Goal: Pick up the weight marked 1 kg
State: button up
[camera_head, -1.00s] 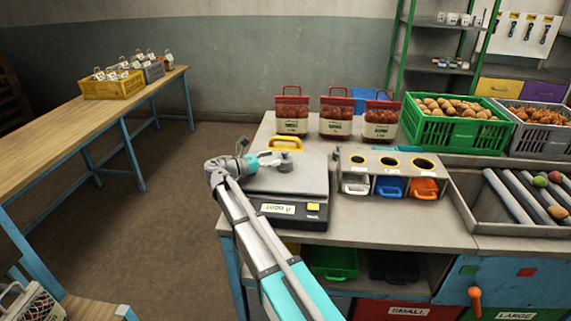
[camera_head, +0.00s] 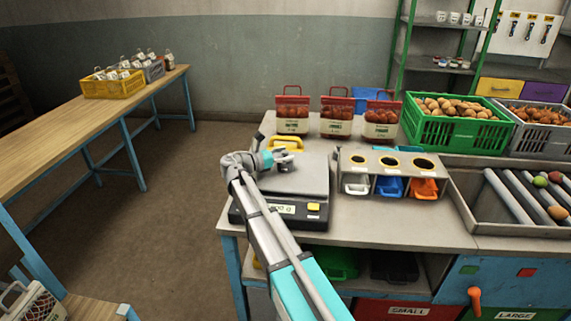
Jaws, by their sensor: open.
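A small dark grey weight (camera_head: 285,167) stands on the flat pan of the bench scale (camera_head: 309,180). Its marking is too small to read. My gripper (camera_head: 281,157) is at the weight, over the pan, and its fingers are open. The fingers and the weight overlap in the picture, so I cannot tell whether they touch.
A yellow handled object (camera_head: 288,142) lies behind the scale. Three red-topped sacks (camera_head: 336,118) stand at the back of the bench. A holder with three round openings (camera_head: 388,163) is right of the scale. A green crate (camera_head: 455,129) of potatoes stands further right.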

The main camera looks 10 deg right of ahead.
aim_at(285, 151)
grip_shut()
jog(key=shift+r+p, duration=0.25)
jog(key=shift+p, duration=0.05)
dwell(0.5)
notch_tip(285, 151, up, 3)
jog(key=p, duration=0.2)
jog(key=shift+p, duration=0.4)
jog(key=s+d+r+p, duration=0.1)
jog(key=s+r+p, duration=0.8)
jog(key=s, duration=0.5)
jog(key=shift+d+r+p, duration=0.25)
jog(key=shift+d+p, duration=0.05)
